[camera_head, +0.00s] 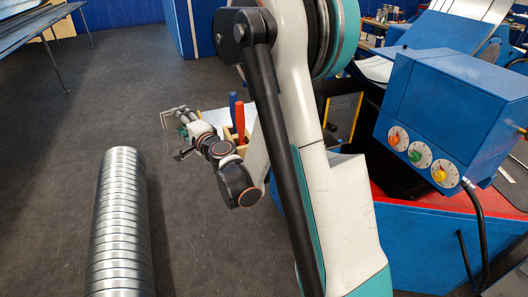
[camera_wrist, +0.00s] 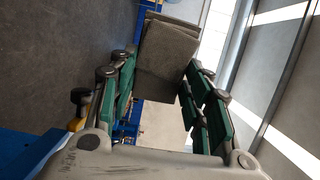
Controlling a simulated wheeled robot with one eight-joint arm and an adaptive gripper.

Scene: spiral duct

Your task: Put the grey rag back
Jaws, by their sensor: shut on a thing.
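The grey rag (camera_wrist: 168,48) looks like a folded, brownish-grey cloth in the wrist view. It sits between the tips of my gripper (camera_wrist: 160,68), whose green-padded fingers are shut on it from both sides. The rag's far end extends beyond the fingertips. In the head view my gripper (camera_head: 178,120) points left, above the dark floor and left of a wooden tool holder.
The wooden holder with red and blue handles (camera_head: 239,118) stands close to my wrist. A ribbed metal spiral duct (camera_head: 120,225) lies at lower left. A blue machine with coloured dials (camera_head: 420,155) stands at right. Open floor (camera_head: 115,95) lies at upper left.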

